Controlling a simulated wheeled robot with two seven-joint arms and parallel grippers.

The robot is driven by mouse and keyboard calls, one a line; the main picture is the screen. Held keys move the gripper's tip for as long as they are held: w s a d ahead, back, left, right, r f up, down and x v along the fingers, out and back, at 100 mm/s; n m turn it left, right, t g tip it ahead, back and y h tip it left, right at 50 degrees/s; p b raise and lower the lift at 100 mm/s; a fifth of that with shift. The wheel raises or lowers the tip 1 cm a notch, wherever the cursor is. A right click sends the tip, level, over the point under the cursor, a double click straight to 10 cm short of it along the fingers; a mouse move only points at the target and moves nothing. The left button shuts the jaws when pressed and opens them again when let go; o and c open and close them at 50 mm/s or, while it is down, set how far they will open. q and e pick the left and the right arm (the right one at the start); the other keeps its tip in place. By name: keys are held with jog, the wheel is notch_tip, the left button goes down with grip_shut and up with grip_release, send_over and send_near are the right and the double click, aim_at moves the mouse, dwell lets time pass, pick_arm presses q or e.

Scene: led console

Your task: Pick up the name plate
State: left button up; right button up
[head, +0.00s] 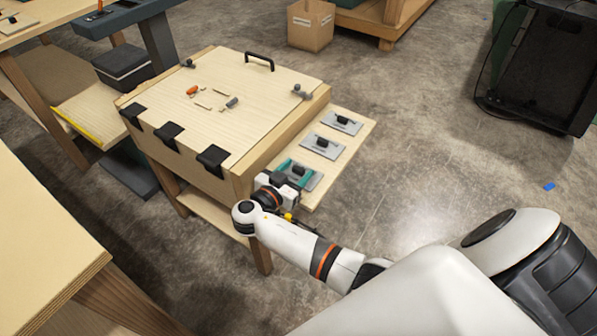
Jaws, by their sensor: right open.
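Three flat grey plates with black handles lie in a row on a wooden side shelf: the far plate (351,127), the middle plate (330,151) and the near plate (312,183). The near one has a teal area along its left side. No lettering can be read, so I cannot tell which is the name plate. My right gripper (290,182) is open at the near plate's front left edge. The hand partly covers that plate, and contact cannot be made out. My left gripper is not in view.
The side shelf (358,139) juts from a wooden console (250,110) with a black handle (259,60) and small loose parts on its lid. A wooden table (50,240) stands at the left. A cardboard box (310,27) is behind.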

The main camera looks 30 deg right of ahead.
jog(key=c, duration=1.1)
